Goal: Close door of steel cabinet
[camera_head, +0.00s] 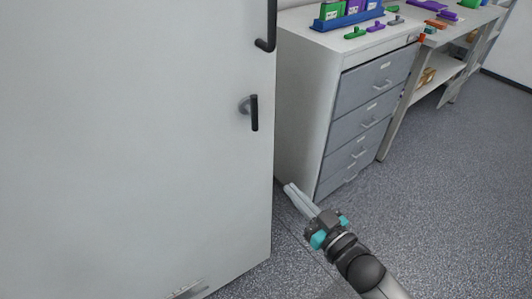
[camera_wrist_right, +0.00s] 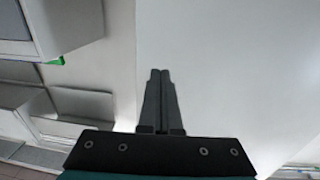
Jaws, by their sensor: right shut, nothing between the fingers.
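The large light grey door panel of the steel cabinet (camera_head: 130,130) fills the left half of the head view. A black lever handle (camera_head: 254,113) sits near its right edge, with another dark handle (camera_head: 267,32) above at the edge. My right gripper (camera_head: 289,188) is shut and empty, low and just right of the door's edge; I cannot tell if it touches. In the right wrist view my gripper's fingers (camera_wrist_right: 160,74) are together in front of a pale flat surface (camera_wrist_right: 230,70). My left gripper is not seen.
A grey drawer unit (camera_head: 302,100) stands right of the door, with a blue rack (camera_head: 345,17) and small coloured items on top. A workbench with shelves (camera_head: 440,72) stands beyond it. The speckled floor (camera_head: 460,180) at the right is clear.

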